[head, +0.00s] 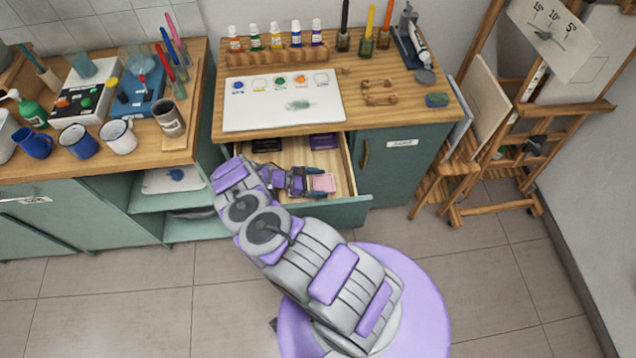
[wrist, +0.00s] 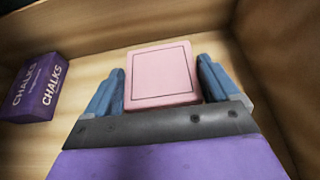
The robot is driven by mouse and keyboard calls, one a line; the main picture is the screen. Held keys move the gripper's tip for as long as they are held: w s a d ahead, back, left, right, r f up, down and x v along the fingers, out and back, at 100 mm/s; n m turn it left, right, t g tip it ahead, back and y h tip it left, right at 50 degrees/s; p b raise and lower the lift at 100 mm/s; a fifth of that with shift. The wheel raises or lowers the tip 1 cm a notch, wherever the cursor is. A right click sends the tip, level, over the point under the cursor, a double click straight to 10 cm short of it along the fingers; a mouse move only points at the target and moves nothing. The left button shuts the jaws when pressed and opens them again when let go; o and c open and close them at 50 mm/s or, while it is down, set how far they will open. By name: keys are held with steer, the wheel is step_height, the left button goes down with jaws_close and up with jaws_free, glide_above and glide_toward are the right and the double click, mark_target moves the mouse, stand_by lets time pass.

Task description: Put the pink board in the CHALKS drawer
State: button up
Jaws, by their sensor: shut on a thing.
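The pink board (wrist: 162,75) is a flat pink square with a thin dark outline. It sits between the two blue fingers of my gripper (wrist: 161,88), which is shut on it. In the head view the pink board (head: 323,183) shows at the tip of my gripper (head: 312,183), inside the open drawer (head: 345,205). A purple box marked CHALKS (wrist: 38,85) lies in the drawer to the left of the board in the wrist view. I cannot tell whether the board touches the drawer floor.
A dark box (head: 267,144) and a purple box (head: 324,141) lie at the drawer's back. The worktop above holds a white paint palette (head: 280,115) and bottles (head: 276,35). A closed labelled cabinet door (head: 400,165) is right of the drawer. An easel (head: 535,150) stands further right.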

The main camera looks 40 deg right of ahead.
steer(key=shift+d+f, duration=0.3)
steer(key=shift+f, duration=0.1)
steer(key=shift+s+f+b, duration=0.15)
steer(key=shift+f+b, duration=0.1)
steer(key=shift+b, duration=0.2)
steer(key=shift+a, duration=0.1)
steer(key=o, duration=0.8)
steer(key=shift+s+a, duration=0.1)
steer(key=shift+s, duration=0.05)
